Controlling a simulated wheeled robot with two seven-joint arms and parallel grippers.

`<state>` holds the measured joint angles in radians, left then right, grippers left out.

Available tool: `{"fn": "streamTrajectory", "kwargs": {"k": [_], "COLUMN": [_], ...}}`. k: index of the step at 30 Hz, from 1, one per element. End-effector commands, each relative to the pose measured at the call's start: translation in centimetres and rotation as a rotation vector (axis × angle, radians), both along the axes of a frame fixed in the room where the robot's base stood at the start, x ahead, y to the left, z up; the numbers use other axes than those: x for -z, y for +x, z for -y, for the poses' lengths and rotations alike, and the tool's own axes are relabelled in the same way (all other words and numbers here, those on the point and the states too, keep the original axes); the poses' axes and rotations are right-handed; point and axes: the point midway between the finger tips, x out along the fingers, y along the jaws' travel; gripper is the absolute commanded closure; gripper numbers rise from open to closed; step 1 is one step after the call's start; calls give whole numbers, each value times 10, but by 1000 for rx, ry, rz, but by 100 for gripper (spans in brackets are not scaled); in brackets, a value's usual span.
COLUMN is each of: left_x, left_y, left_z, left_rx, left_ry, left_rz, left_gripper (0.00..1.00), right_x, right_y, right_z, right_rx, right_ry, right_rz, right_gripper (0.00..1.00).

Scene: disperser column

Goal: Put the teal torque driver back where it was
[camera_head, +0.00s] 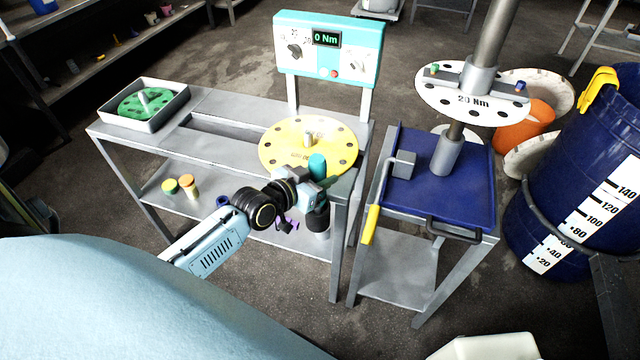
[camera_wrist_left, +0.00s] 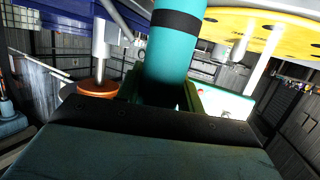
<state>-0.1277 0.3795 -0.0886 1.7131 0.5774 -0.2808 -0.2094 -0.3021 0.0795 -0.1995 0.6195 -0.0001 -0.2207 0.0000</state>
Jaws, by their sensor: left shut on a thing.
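The teal torque driver (camera_head: 317,165) is held upright in my left gripper (camera_head: 312,192), beside the front right edge of the yellow disc. Its teal body with a black band fills the middle of the left wrist view (camera_wrist_left: 175,50). My left gripper is shut on it; the gripper's dark jaws show low in the wrist view (camera_wrist_left: 165,95). A dark cylindrical part shows below the gripper in the head view; I cannot tell whether it belongs to the driver. My right gripper is not in view.
The yellow disc (camera_head: 285,150) with holes sits on the grey bench (camera_head: 225,105). A green disc (camera_head: 140,105) lies in a tray at left. A teal panel (camera_head: 345,55) reads 0 Nm. A blue-topped cart (camera_head: 470,190) carries the column with a white 20 Nm disc (camera_head: 450,95). A blue barrel (camera_head: 570,190) stands right.

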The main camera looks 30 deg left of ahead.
Motion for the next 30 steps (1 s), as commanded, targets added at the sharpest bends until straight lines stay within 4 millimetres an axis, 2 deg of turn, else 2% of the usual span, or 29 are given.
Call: {"fn": "streamTrajectory", "kwargs": {"k": [4,15,16,18,21,30], "left_x": [21,24,26,26,26,24], "left_y": [1,1,0,0,0,0], "left_z": [0,0,0,0,0,0], "left_rx": [0,-1,0,0,0,0], "left_ry": [2,0,1,1,1,0], "left_rz": [3,4,-1,-1,-1,-1], "left_gripper": [100,100,61,52,41,41], "right_x": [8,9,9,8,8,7], "right_y": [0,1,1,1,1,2], "right_z": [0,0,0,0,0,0], "right_rx": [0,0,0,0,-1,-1], "right_ry": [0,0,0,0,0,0], "right_rz": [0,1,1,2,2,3], "right_gripper": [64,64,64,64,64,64]}}
